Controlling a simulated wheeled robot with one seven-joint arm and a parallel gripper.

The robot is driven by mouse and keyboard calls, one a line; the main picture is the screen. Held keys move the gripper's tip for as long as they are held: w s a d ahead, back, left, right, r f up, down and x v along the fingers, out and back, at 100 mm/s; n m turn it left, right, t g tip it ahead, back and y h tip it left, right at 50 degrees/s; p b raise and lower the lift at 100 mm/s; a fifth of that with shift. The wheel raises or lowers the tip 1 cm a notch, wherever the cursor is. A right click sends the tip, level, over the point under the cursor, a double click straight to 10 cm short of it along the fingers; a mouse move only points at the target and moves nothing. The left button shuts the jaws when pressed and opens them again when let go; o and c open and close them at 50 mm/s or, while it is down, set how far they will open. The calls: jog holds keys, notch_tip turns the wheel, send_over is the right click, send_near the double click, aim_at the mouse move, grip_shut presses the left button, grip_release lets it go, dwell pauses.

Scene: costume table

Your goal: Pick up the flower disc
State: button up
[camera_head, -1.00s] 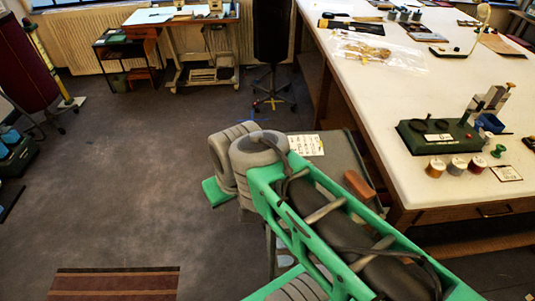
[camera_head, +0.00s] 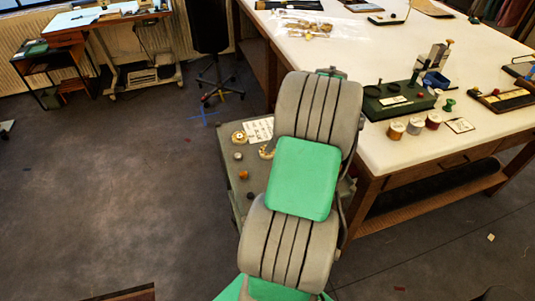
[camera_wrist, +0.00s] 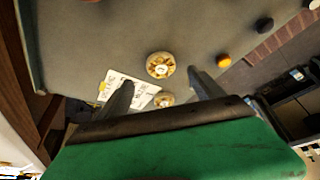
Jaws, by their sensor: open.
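Two round gold discs with patterned faces lie on the grey side table. The larger-looking disc (camera_wrist: 160,65) is in the middle of the wrist view and shows in the head view beside my arm (camera_head: 267,152), partly covered. The other disc (camera_wrist: 164,99) lies beside a white card and also shows in the head view (camera_head: 239,137). I cannot tell for sure which has the flower. My gripper (camera_wrist: 160,78) is open and empty above the side table, its fingers either side of the discs in the picture. In the head view my arm hides it.
The side table (camera_head: 236,191) also holds the white card (camera_head: 258,130), an orange piece (camera_head: 244,175) and small dark and pale pieces. The big white table (camera_head: 390,60) stands close on the right, with thread spools (camera_head: 414,126) and a green stand. Floor to the left is clear.

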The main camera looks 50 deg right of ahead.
jog(key=p+x, duration=0.1)
jog(key=x, duration=0.5)
jog(key=shift+w+a+f, duration=0.1)
jog(key=shift+f, duration=0.05)
jog(key=shift+c, duration=0.5)
jog(key=c, duration=1.3)
jog(key=shift+c, duration=0.2)
